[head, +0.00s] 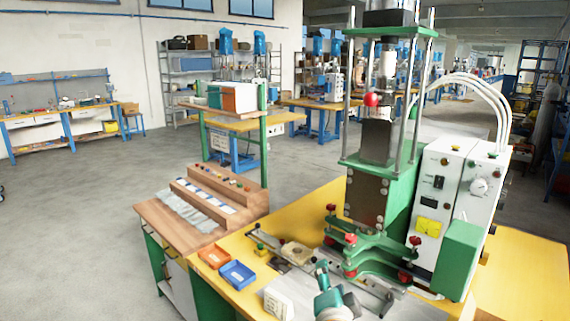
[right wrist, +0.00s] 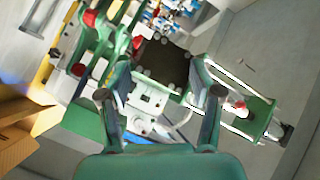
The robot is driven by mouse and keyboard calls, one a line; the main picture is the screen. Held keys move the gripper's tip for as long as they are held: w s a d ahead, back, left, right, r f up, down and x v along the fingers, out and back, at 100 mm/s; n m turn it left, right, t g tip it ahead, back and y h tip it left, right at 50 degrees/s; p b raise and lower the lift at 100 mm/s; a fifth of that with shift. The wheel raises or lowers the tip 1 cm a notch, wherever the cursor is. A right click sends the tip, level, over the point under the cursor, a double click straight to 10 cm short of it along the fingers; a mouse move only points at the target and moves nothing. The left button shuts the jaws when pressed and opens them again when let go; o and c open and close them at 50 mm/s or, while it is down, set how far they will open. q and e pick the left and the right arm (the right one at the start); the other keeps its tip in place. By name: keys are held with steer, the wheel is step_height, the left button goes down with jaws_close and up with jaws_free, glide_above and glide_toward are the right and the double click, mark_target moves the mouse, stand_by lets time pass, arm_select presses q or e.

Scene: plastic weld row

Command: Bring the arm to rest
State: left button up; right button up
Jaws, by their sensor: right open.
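My right gripper (head: 322,268) shows at the bottom middle of the head view, a green and white wrist above the front of the yellow bench (head: 325,205). In the right wrist view its two fingers (right wrist: 163,92) stand wide apart with nothing between them. Beyond the fingers is the green and white welding machine (right wrist: 155,98), seen tilted. In the head view the same machine (head: 377,205) stands upright just behind and to the right of my right gripper. My left gripper is not in view.
An orange bin (head: 214,256) and a blue bin (head: 237,274) sit on the bench left of my right gripper. A white control box (head: 440,200) stands right of the machine. A stepped wooden rack (head: 215,195) is at the left. The floor further left is clear.

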steer(key=s+d+f+n+g+y, duration=0.1)
steer(key=s+f+n+g+y, duration=0.2)
steer(key=f, duration=1)
steer(key=s+d+f+n+g, duration=0.1)
steer(key=s+f+n+g, duration=0.35)
steer(key=f, duration=0.75)
steer(key=s+f+n+g, duration=0.1)
steer(key=s+f+g, duration=0.1)
steer(key=s+f, duration=0.2)
steer(key=s+f+n+g+y, duration=0.1)
steer(key=s+f+g, duration=0.2)
steer(key=s, duration=0.8)
steer(key=s+f+n+g+y, duration=0.1)
steer(key=s+f+g, duration=0.2)
steer(key=s+f, duration=0.4)
steer(key=shift+s+d, duration=0.35)
steer(key=shift+s, duration=0.15)
